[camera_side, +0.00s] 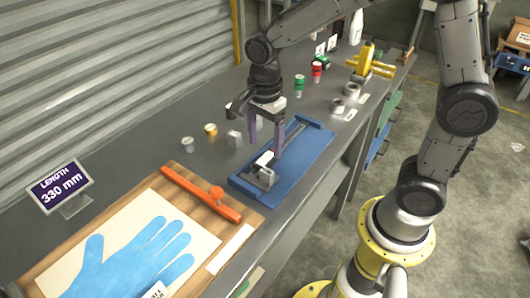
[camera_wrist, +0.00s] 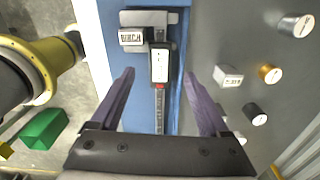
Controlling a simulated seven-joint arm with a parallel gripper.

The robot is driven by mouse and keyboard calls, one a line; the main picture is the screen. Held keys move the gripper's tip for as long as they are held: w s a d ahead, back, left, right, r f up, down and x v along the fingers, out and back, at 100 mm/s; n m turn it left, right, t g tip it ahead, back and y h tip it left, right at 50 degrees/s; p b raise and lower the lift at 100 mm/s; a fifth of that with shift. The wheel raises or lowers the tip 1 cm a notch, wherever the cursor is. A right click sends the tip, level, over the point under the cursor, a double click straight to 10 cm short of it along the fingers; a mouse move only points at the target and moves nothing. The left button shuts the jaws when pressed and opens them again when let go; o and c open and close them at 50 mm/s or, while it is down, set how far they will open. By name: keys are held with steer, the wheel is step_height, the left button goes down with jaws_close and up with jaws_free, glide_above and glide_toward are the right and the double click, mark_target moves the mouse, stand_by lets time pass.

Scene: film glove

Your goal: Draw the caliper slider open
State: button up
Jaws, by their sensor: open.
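The caliper lies in a blue tray (camera_side: 307,165), its dark beam (camera_side: 291,138) running lengthwise. Its slider carries a white display face (camera_side: 265,158), which also shows in the wrist view (camera_wrist: 160,66). The slider sits close to the grey fixed end of the caliper (camera_wrist: 150,17). My gripper (camera_side: 265,150) is open and points down over the caliper. In the wrist view its two purple fingers (camera_wrist: 159,76) stand one on each side of the slider's line, with a gap on both sides. Nothing is between them in a grip. Their exact height above the tray is hard to tell.
A small lettered block (camera_wrist: 132,36) sits beside the caliper's fixed end. Several small weights, such as a brass one (camera_side: 210,130), stand left of the tray. A wooden board (camera_side: 185,190) with an orange bar and a blue glove lies in front. A sign (camera_side: 60,187) reads 330 mm.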

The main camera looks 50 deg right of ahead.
mark_target(265, 159)
steer(key=shift+f, duration=2.25)
jaws_close()
steer(key=shift+s+d, duration=0.1)
steer(key=shift+d, duration=4.2)
jaws_free()
